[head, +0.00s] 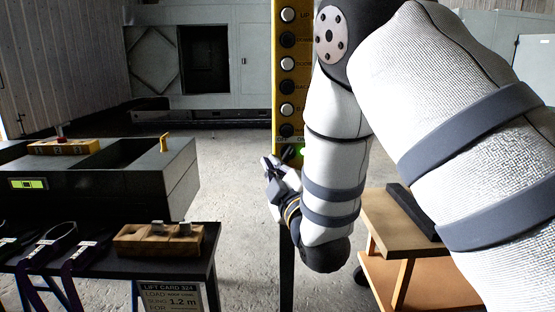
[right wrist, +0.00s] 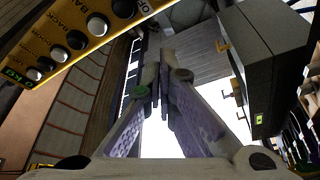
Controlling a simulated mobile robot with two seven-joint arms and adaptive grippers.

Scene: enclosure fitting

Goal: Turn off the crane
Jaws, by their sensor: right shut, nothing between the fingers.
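A yellow control panel (head: 276,70) stands upright at the centre of the head view, with a column of round light and dark buttons and small labels. Its right side is hidden behind my right arm. A green glow (head: 301,152) shows at its lower end. In the right wrist view the panel (right wrist: 75,40) crosses the upper left; a label starting "OF" (right wrist: 144,8) is by its end button, and a green readout (right wrist: 14,78) is at the other end. My right gripper (head: 268,165) is shut and empty, just below and left of the panel's lower end; its fingers (right wrist: 164,60) meet in the wrist view. My left gripper is not in view.
A dark grey case (head: 130,188) with a green display stands at left; a yellow box (head: 62,147) with a red knob is on it. A dark table (head: 206,240) holds straps and a wooden block (head: 158,239). A wooden cart (head: 400,222) is at right. Open floor lies behind.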

